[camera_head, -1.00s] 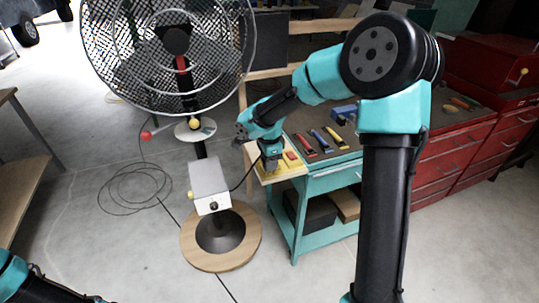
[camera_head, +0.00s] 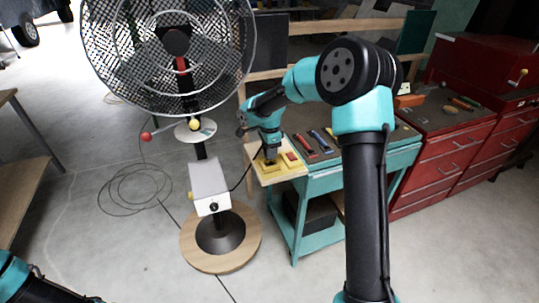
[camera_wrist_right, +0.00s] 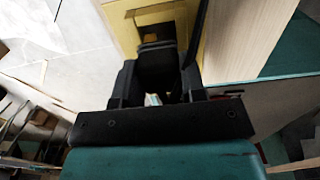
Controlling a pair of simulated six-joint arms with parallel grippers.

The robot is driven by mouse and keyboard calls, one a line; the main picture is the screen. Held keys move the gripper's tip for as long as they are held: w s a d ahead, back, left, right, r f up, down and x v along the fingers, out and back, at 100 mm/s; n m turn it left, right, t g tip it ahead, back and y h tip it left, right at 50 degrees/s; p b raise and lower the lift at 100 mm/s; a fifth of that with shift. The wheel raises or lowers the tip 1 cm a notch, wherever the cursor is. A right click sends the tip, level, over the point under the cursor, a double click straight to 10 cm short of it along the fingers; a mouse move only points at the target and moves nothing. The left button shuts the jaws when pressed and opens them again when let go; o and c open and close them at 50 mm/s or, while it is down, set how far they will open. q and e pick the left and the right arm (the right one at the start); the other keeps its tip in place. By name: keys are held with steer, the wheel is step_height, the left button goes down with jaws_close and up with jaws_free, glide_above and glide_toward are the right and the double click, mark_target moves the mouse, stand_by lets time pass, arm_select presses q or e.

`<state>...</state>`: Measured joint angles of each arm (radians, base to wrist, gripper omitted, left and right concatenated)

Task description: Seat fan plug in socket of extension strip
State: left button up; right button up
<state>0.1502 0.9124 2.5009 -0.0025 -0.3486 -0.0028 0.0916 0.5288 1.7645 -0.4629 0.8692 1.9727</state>
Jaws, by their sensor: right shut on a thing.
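The yellow extension strip (camera_head: 296,168) lies on a small wooden shelf at the end of the teal cart, with a red switch on it. My right gripper (camera_head: 270,158) points down over its left part. In the right wrist view the gripper (camera_wrist_right: 158,75) is shut on the dark fan plug (camera_wrist_right: 157,45), in front of a dark opening in the yellow strip (camera_wrist_right: 125,25). I cannot tell whether the plug is in the socket or just above it. The black cord (camera_head: 240,181) runs from the fan's white box (camera_head: 209,184). My left gripper is out of view.
The fan (camera_head: 175,50) stands left of the shelf on a round wooden base (camera_head: 245,245). The teal cart (camera_head: 330,178) carries red and blue tools. Red drawer cabinets (camera_head: 430,165) stand to the right. A loose cable (camera_head: 130,190) lies coiled on the floor.

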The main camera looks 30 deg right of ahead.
steer(key=shift+f, duration=1.2)
steer(key=shift+f, duration=0.15)
steer(key=o, duration=0.9)
steer(key=shift+o, duration=0.2)
step_height(320, 180, up, 12)
steer(key=shift+r, duration=0.2)
